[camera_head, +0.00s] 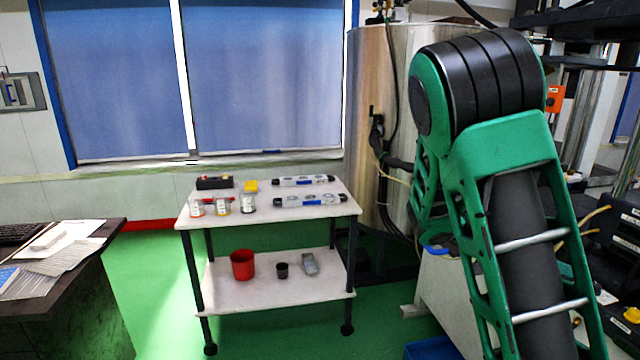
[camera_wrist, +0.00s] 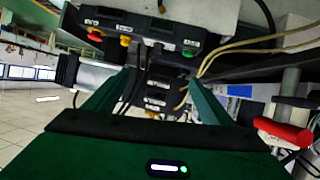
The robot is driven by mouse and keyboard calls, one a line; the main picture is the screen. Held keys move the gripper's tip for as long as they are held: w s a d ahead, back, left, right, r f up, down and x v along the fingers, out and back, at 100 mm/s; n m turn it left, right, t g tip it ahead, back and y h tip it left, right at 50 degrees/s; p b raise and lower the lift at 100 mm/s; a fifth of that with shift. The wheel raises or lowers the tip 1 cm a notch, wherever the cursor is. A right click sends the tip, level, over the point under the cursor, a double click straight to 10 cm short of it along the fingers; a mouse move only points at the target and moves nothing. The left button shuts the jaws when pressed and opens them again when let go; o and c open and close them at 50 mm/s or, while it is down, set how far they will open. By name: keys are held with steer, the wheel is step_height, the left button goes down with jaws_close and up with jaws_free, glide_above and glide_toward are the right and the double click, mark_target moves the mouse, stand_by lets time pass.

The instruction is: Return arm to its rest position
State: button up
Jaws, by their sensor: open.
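My arm, green and black, fills the right side of the head view, bent at a large joint near the top. My gripper is out of the head view. In the wrist view my gripper (camera_wrist: 160,92) shows two green fingers spread apart, with nothing held between them. Beyond the fingers are dark control boxes (camera_wrist: 150,40) with coloured buttons and cables. I cannot tell how far the fingers are from them.
A white two-shelf cart (camera_head: 335,211) with small items stands in the middle. A metal tank (camera_head: 372,90) stands behind my arm. A dark desk (camera_head: 60,300) with papers is at left. Green floor (camera_head: 150,290) between desk and cart is clear. A red handle (camera_wrist: 283,131) shows at right in the wrist view.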

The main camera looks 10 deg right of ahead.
steer(key=s+a+f+n+y, duration=0.3)
steer(key=s+a+f+y, duration=0.35)
steer(key=s, duration=0.25)
steer(key=s+a+r+n+t+y, duration=0.1)
steer(key=s+a+r+n+y, duration=0.1)
steer(key=a, duration=0.6)
steer(key=s+a+r+n+y, duration=0.2)
steer(key=s+a+n+y, duration=0.2)
steer(key=s+a+n, duration=0.3)
steer(key=shift+s+a+t+y, duration=0.4)
steer(key=shift+s+a, duration=0.15)
steer(key=shift+s, duration=0.4)
steer(key=shift+w+f, duration=0.1)
steer(key=shift+w+f, duration=0.2)
steer(key=shift+w, duration=0.3)
steer(key=shift+c, duration=0.6)
